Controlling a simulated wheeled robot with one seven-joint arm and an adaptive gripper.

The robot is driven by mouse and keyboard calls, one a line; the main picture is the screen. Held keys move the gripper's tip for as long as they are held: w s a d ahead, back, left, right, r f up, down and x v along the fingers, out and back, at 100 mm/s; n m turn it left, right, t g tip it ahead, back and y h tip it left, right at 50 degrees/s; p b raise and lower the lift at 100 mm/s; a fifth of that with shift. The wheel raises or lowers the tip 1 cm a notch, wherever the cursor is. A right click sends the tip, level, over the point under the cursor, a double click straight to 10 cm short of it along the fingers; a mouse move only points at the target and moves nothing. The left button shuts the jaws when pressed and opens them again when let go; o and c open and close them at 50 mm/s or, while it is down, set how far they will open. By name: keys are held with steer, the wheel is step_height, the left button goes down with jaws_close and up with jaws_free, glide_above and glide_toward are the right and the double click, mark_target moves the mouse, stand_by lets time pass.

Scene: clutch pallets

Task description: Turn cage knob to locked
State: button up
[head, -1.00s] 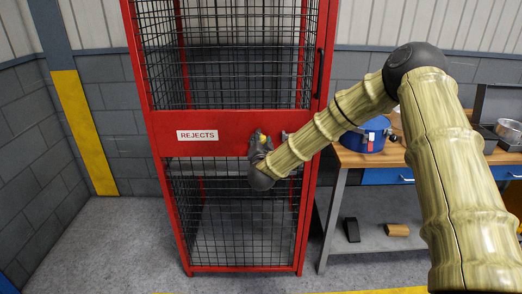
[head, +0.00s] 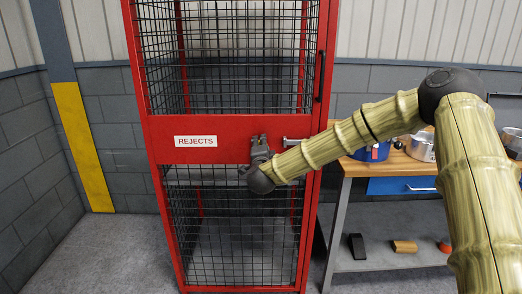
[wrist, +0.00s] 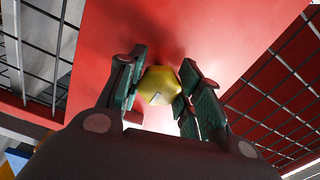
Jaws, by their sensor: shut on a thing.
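The tall red cage (head: 222,128) carries a white REJECTS label (head: 196,141) on its middle red band. The yellow faceted cage knob (wrist: 160,84) shows in the wrist view against the red panel, with a small pale mark on its face. My gripper (head: 259,147) is at the red band, right of the label. Its dark green finger pads sit on either side of the knob and are shut on it. In the head view the knob is hidden by my gripper. I cannot tell which setting the knob points to.
A grey latch bar (head: 296,141) sits on the band right of my gripper. A wooden-topped workbench (head: 385,164) with a blue container (head: 372,151) and metal pots stands right of the cage. Open floor lies left of the cage.

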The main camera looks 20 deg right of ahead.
stand_by(0.4)
steer(key=o, duration=1)
steer(key=shift+d, duration=0.1)
steer(key=shift+o, duration=0.2)
steer(key=v, duration=1.2)
